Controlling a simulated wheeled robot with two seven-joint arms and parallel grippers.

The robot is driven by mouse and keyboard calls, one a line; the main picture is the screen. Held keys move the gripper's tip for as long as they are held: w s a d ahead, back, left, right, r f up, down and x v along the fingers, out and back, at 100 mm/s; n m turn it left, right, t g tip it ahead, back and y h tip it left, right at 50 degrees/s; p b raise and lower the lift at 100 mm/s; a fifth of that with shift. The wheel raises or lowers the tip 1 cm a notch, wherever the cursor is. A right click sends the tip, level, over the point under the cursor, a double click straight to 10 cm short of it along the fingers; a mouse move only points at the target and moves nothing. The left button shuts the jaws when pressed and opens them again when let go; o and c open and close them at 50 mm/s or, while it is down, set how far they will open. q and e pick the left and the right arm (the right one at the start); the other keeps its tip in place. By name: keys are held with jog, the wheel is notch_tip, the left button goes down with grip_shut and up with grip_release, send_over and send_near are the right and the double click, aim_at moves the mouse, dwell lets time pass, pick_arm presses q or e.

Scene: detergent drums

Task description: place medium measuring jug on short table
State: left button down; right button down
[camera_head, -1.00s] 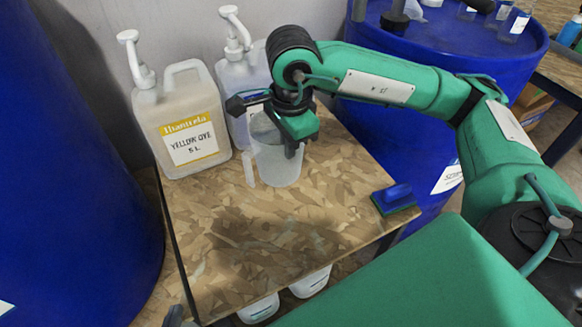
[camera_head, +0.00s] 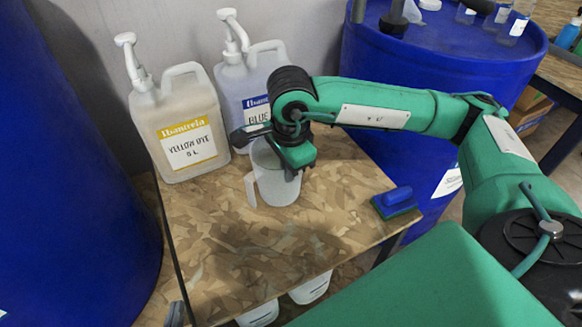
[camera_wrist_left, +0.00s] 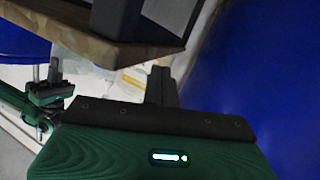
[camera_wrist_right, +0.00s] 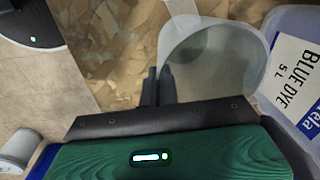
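The medium measuring jug (camera_head: 276,186), a translucent grey-white jug with a handle on its left, is upright over the back middle of the short table (camera_head: 225,265). I cannot tell whether its base touches the wood-chip top. My right gripper (camera_head: 290,165) is at its rim; in the right wrist view the fingers (camera_wrist_right: 158,88) are close together with the wall of the jug (camera_wrist_right: 205,35) between them. My left gripper (camera_wrist_left: 162,85) looks shut and empty, low beside the table edge (camera_wrist_left: 85,35) in the left wrist view.
A yellow dye jug (camera_head: 187,135) and a blue dye jug (camera_head: 250,85) stand behind the measuring jug. A blue scrubber (camera_head: 396,202) lies at the right edge. Blue drums (camera_head: 70,190) flank the table. The front of the tabletop is clear.

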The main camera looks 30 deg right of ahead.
pick_arm(q)
jog(key=shift+w+a+r, duration=0.1)
jog(key=shift+w+r, duration=0.05)
jog(key=shift+r, duration=0.05)
pick_arm(e)
jog(key=shift+f, duration=0.1)
jog(key=c, duration=2.1)
grip_release()
pick_arm(q)
jog(key=shift+w+a+r+t, duration=0.15)
jog(key=shift+w+r+t, duration=0.45)
jog(key=shift+r, duration=0.25)
pick_arm(e)
jog(key=o, duration=0.4)
